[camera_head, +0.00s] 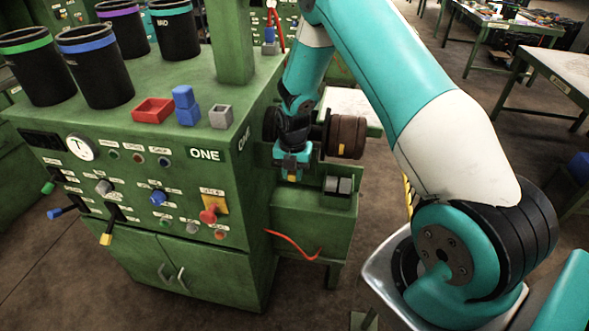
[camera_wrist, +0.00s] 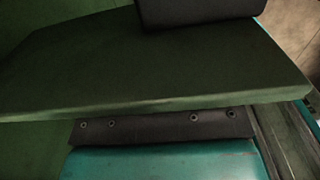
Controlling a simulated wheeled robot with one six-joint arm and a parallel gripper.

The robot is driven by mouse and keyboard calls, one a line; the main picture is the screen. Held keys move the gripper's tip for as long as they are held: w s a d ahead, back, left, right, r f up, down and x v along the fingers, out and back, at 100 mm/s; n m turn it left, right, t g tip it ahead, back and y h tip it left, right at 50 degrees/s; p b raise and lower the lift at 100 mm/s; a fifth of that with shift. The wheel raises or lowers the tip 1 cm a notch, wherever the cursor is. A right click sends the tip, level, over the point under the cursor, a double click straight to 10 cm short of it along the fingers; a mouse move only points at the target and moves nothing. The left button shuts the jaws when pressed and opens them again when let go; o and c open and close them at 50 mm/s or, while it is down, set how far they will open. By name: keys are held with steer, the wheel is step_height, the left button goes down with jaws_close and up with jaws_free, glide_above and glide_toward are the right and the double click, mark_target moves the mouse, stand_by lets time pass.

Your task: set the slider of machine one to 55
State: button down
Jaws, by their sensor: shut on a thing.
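Machine one (camera_head: 252,205) is a green cabinet marked ONE, at the left and middle of the head view. Its front panel has slots with a green handle (camera_head: 48,187), a blue handle (camera_head: 62,212) and a yellow handle (camera_head: 106,238); I cannot tell which is the slider, nor read any setting. My gripper (camera_head: 293,172) is at the machine's right side, beside a brown roller (camera_head: 347,137), away from these handles. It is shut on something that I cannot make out. The wrist view shows a dark green plate (camera_wrist: 150,70) close up.
A round gauge (camera_head: 80,147), knobs and a red button (camera_head: 208,215) are on the front panel. Dark cups, a red tray (camera_head: 153,110), blue blocks (camera_head: 186,105) and a grey box (camera_head: 221,116) stand on top. A red cable (camera_head: 292,248) hangs at the lower right.

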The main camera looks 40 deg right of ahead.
steer(key=shift+s+d, duration=0.15)
steer(key=shift+d, duration=0.05)
steer(key=c, duration=0.9)
jaws_free()
steer(key=shift+s+d, duration=0.1)
steer(key=shift+d, duration=0.05)
steer(key=shift+a, duration=0.2)
steer(key=shift+r, duration=0.2)
step_height(320, 180, up, 17)
steer(key=b, duration=0.4)
